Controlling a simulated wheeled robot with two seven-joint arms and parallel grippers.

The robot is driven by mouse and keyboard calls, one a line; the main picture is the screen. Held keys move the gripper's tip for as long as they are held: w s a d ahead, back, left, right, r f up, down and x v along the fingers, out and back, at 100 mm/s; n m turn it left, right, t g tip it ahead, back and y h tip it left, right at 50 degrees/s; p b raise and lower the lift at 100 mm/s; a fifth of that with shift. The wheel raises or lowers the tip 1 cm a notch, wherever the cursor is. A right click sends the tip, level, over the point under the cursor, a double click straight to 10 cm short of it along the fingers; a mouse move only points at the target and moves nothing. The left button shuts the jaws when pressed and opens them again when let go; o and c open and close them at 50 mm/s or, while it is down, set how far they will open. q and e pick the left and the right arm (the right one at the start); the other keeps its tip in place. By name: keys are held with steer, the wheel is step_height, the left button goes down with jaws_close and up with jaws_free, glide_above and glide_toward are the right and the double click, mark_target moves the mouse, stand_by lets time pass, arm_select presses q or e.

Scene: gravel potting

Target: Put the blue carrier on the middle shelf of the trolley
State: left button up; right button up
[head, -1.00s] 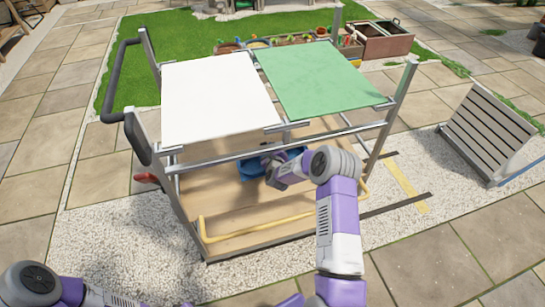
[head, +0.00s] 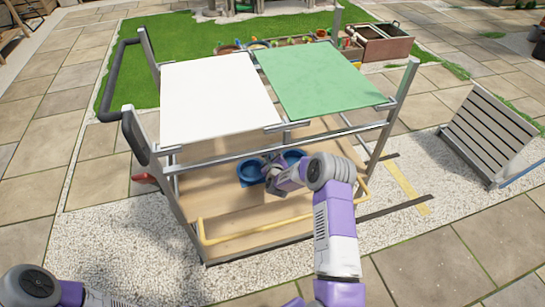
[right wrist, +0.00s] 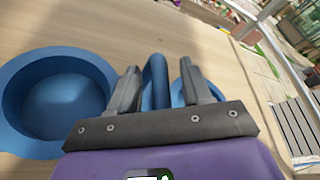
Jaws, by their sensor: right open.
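The blue carrier (head: 250,173) has two round cups joined by an upright loop handle. It stands on the wooden shelf (head: 225,215) of the trolley, under the white and green top panels. In the right wrist view, one cup (right wrist: 60,100) is at the left, and the handle (right wrist: 155,85) rises in the middle with part of the other cup behind the right finger. My right gripper (right wrist: 162,80) is open, with its fingers on either side of the handle in the picture; contact cannot be told. In the head view, my right gripper (head: 270,163) partly covers the carrier. My left gripper is out of view.
The white panel (head: 215,95) and green panel (head: 320,78) cover the shelf from above. A metal crossbar (head: 225,157) and a yellow rail (head: 250,230) run along the near side. A grey slatted panel (head: 488,130) stands at the right. Gravel surrounds the trolley.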

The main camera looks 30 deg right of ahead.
steer(key=p+v, duration=0.3)
steer(key=v, duration=0.9)
steer(key=shift+p, duration=0.35)
